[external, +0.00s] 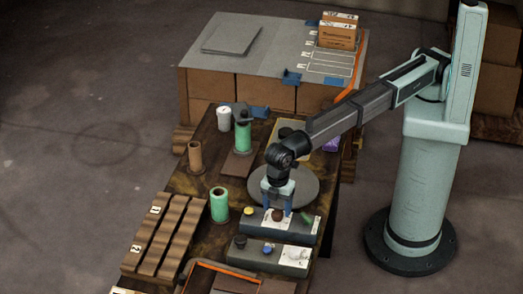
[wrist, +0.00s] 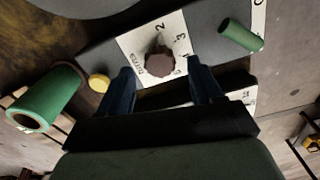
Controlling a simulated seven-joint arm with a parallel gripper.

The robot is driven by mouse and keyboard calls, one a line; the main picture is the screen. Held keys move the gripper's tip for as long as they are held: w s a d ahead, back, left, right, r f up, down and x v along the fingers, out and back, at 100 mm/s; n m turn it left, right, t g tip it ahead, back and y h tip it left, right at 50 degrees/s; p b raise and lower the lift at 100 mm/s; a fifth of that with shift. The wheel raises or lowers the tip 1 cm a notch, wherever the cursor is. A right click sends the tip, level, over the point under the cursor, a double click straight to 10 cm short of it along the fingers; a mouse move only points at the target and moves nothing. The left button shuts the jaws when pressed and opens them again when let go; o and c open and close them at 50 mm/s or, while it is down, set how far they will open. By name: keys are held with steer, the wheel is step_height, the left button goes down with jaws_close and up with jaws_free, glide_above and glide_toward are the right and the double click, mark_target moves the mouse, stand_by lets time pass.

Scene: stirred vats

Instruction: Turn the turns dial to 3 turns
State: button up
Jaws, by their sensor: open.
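The turns dial is a brown knob (wrist: 160,64) on a white plate (wrist: 136,45) marked "turns", with 2, 3 and another number partly hidden. I cannot tell where its pointer stands. In the external view the knob (external: 277,216) sits on a dark grey box (external: 262,226). My gripper (wrist: 162,78) is open, its two blue fingers apart on either side of the knob's near edge, with nothing between them but the view of the knob. In the external view my gripper (external: 278,205) points down just above the dial; contact cannot be told.
A yellow button (wrist: 99,82) and a green cylinder (wrist: 241,36) flank the dial on its box. A second control box (external: 282,258) stands in front. A grey disc (external: 305,190) lies behind. Green cups (external: 219,207) and wooden racks (external: 168,232) stand left.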

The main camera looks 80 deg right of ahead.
steer(key=shift+f, duration=0.9)
steer(key=shift+c, duration=0.3)
steer(key=c, duration=1)
steer(key=m, duration=0.8)
steer(key=shift+m, duration=0.3)
